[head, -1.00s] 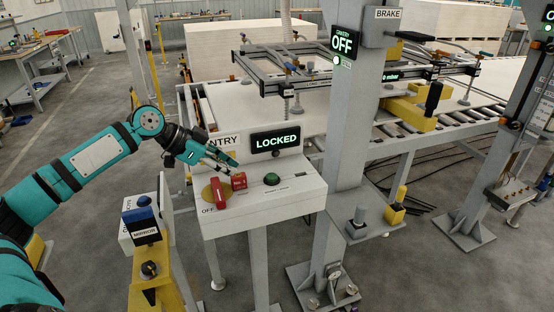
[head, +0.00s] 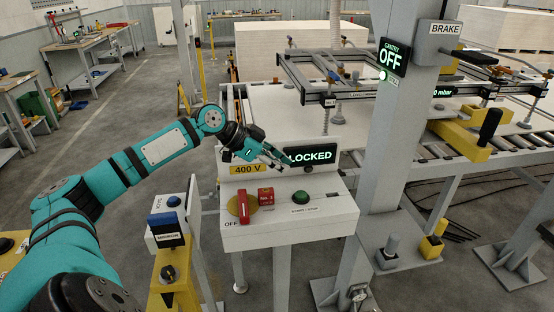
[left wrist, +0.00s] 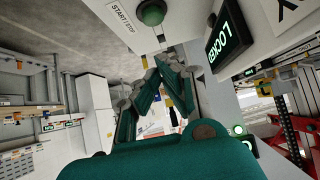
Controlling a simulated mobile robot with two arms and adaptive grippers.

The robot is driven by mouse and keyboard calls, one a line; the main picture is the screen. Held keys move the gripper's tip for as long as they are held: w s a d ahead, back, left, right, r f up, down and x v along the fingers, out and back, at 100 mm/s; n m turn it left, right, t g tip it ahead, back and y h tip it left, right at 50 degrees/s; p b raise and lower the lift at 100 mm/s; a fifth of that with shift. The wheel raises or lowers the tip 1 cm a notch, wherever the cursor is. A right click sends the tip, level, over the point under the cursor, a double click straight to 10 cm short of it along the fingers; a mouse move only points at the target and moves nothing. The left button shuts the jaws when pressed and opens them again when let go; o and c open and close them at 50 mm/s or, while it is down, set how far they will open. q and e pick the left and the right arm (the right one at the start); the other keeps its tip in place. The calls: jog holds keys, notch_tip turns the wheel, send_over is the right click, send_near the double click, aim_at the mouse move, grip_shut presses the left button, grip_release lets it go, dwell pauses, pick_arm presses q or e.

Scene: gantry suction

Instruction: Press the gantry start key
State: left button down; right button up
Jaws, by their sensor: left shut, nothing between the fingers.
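The gantry start key is a round green button (head: 301,196) on the white control box (head: 290,232), above a START / STOP label. It also shows at the top of the left wrist view (left wrist: 151,13). My left gripper (head: 281,168) is shut and empty. It hangs above and behind the button, in front of the panel's left side, its tips apart from the button. In the left wrist view the closed fingertips (left wrist: 166,62) lie just below the button. A lit display (head: 312,156) reads LOCKED. My right gripper is not in view.
A grey post (head: 374,150) with an OFF display (head: 392,58) stands right. A yellow pedestal (head: 170,285) stands front left.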

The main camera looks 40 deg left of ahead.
aim_at(298, 195)
pick_arm(q)
jog(key=p+x, duration=0.2)
jog(key=x, duration=0.3)
jog(key=shift+w+d, duration=0.25)
jog(key=shift+w, duration=0.05)
jog(key=f, duration=0.1)
jog(key=f+p, duration=0.1)
jog(key=f, duration=0.1)
jog(key=shift+w+d+f, duration=0.15)
jog(key=shift+w+f, duration=0.1)
jog(key=shift+f, duration=0.1)
jog(key=shift+f+p, duration=0.3)
jog(key=shift+f, duration=0.2)
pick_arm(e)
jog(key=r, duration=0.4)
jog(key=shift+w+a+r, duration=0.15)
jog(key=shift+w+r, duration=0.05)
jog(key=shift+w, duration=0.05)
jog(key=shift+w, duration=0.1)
